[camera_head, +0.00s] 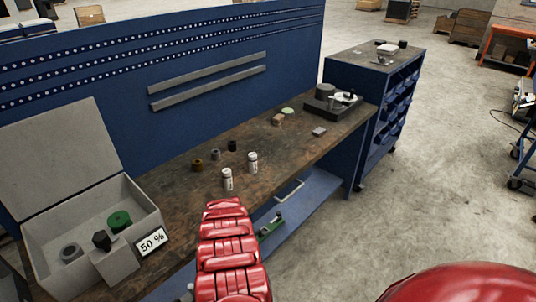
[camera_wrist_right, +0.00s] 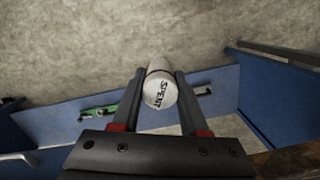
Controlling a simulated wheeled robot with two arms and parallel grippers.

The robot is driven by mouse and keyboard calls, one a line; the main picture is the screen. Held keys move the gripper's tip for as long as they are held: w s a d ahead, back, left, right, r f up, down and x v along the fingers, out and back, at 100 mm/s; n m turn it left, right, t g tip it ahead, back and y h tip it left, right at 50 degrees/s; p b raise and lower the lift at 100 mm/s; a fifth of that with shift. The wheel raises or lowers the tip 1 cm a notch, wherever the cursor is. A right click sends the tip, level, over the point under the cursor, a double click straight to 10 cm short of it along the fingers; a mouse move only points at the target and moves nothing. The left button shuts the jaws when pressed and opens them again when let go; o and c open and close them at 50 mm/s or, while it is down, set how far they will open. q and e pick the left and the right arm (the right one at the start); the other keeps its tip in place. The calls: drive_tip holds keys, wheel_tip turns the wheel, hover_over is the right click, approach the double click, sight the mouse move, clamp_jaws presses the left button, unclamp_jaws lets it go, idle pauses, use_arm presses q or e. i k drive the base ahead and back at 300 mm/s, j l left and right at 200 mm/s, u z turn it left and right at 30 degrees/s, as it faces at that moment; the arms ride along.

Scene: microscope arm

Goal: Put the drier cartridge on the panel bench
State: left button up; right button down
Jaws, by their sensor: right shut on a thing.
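My right gripper (camera_wrist_right: 162,100) is shut on a white cylinder marked SPENT (camera_wrist_right: 160,93), seen end-on in the right wrist view; it looks like a drier cartridge. The cylinder is over the floor and lower shelf in that view, clear of the bench top. In the head view a red arm of mine reaches up the middle and no gripper shows. The panel bench (camera_head: 185,213) has a worn brown top. Two small white labelled cylinders stand upright on it, one nearer (camera_head: 227,180) and one farther (camera_head: 252,163). My left gripper is not in view.
An open grey box (camera_head: 150,208) with a 50 % sign (camera_head: 151,241) holds a green round part (camera_head: 119,221). Small dark and brown cylinders (camera_head: 197,165) stand behind the white ones. A black device (camera_head: 335,105) sits at the far end. A green tool (camera_head: 270,226) lies on the lower shelf.

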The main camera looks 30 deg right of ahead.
sight(264, 152)
drive_tip(key=i+l+z, duration=0.1)
drive_tip(key=l, duration=0.4)
drive_tip(key=i+l+z, duration=0.1)
drive_tip(key=i+l, duration=0.2)
drive_tip(key=l, duration=0.15)
drive_tip(key=i+l+z, duration=0.1)
drive_tip(key=l, duration=0.35)
drive_tip(key=i+l+z, duration=0.1)
drive_tip(key=i+l, duration=0.25)
drive_tip(key=i+l+z, duration=0.1)
drive_tip(key=i+l, duration=0.15)
drive_tip(key=l, duration=0.25)
